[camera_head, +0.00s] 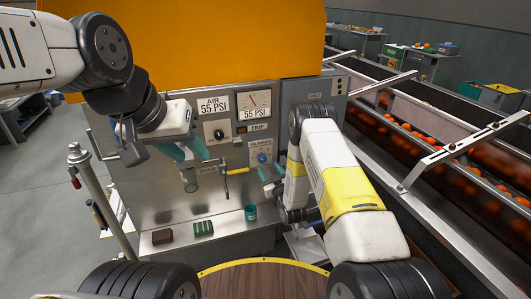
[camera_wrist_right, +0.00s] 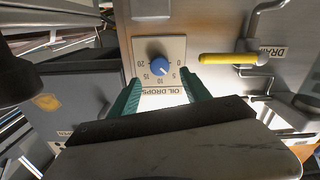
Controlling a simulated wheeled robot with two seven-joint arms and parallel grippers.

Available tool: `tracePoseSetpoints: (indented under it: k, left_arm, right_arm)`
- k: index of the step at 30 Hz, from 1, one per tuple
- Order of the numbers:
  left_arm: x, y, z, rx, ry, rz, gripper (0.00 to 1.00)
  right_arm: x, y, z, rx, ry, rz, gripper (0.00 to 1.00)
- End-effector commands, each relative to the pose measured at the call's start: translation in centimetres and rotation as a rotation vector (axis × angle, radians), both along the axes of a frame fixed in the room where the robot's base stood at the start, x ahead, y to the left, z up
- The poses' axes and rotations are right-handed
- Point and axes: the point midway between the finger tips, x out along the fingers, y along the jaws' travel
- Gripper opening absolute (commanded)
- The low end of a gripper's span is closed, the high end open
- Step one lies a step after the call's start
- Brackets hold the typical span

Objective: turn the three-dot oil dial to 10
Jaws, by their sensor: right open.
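The oil dial is a blue knob (camera_wrist_right: 159,67) on a pale plate marked OIL DROPS, upside down in the right wrist view, with numbers 0 to 20. Its small light mark seems to point near 5. In the head view the blue knob (camera_head: 262,157) is on the steel panel, below the TRIP label. My right gripper (camera_wrist_right: 162,94) is open, its teal fingers apart on either side of the plate's lettered end, pointing at the panel, with the knob just beyond the tips. I cannot tell any contact. My left gripper (camera_head: 186,152) is open and apart from the dial, at the panel's left.
A yellow-handled drain lever (camera_head: 238,172) is close left of the dial. A green cup (camera_head: 250,212) and green block (camera_head: 203,228) are on the ledge. A conveyor with oranges (camera_head: 400,130) runs at right.

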Motion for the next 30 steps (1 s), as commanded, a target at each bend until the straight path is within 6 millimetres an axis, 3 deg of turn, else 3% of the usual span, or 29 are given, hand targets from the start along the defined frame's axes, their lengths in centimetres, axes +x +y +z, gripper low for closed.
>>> tracePoseSetpoints:
  k: [12, 24, 30]
  left_arm:
    - [0.0, 0.0, 0.0, 0.0, 0.0, 0.0, 0.36]
    - [0.0, 0.0, 0.0, 0.0, 0.0, 0.0, 0.36]
    - [0.0, 0.0, 0.0, 0.0, 0.0, 0.0, 0.36]
  right_arm:
    - [5.9, 1.9, 0.1, 0.0, -0.001, 0.0, 0.56]
    - [6.8, 2.2, 0.1, 0.001, 0.001, 0.0, 0.56]
    - [6.7, 2.2, 0.1, 0.001, 0.001, 0.0, 0.16]
